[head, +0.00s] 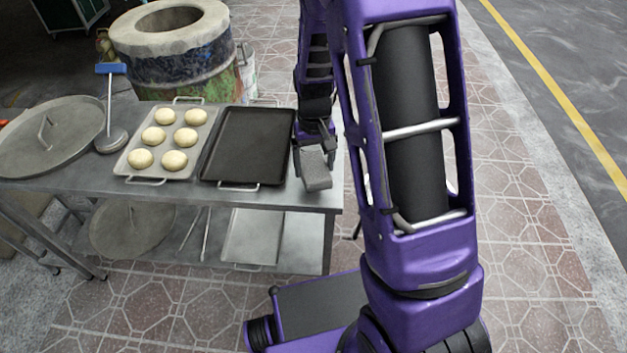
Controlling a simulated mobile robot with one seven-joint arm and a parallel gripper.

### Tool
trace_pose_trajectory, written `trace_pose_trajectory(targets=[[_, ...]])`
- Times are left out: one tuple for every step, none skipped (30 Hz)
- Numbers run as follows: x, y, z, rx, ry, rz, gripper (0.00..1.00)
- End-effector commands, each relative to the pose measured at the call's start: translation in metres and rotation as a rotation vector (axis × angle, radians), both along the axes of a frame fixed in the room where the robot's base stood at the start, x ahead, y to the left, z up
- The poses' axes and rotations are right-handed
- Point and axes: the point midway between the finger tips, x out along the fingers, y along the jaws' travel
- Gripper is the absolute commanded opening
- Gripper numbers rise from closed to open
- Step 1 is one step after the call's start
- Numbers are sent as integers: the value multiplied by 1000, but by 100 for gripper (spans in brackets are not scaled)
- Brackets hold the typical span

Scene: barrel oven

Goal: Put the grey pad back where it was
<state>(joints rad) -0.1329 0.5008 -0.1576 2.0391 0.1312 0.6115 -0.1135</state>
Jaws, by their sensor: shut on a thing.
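The grey pad (315,170) is at the right end of the metal table (285,199), just right of the dark tray. My gripper (318,146) points down from above and is shut on the pad's far part. The pad looks tilted, with its near end toward me. I cannot tell whether its underside touches the tabletop. My fingertips are small and partly dark in this view.
A dark empty tray (246,146) lies close left of the pad. Left of it are a tray of dough balls (143,176), a blue-handled tool (111,70) and a round lid (50,137). The barrel oven (180,55) stands behind. A lower shelf holds trays.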

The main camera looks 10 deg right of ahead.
Motion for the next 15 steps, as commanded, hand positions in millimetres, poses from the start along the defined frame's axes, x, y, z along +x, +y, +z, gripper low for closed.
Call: trace_pose_trajectory(targets=[[-1, 0, -8, 0, 3, -1, 23], [0, 0, -10, 0, 1, -2, 23], [0, 0, -13, 1, 1, -2, 23], [0, 0, -15, 1, 1, -2, 23], [0, 0, -17, 1, 1, -2, 23], [0, 0, -20, 0, 1, -1, 23], [0, 0, -23, 0, 1, -1, 23], [0, 0, -26, 0, 1, -1, 23], [-1, 0, -32, 0, 3, -1, 23], [-1, 0, -37, 0, 4, 0, 23], [-1, -1, -42, 0, 3, 0, 23], [-1, 0, -47, 0, 3, -1, 23], [-1, 0, -50, 0, 3, -1, 23], [0, 0, -52, 0, 1, -1, 23], [0, 0, -53, 1, -1, -1, 23]])
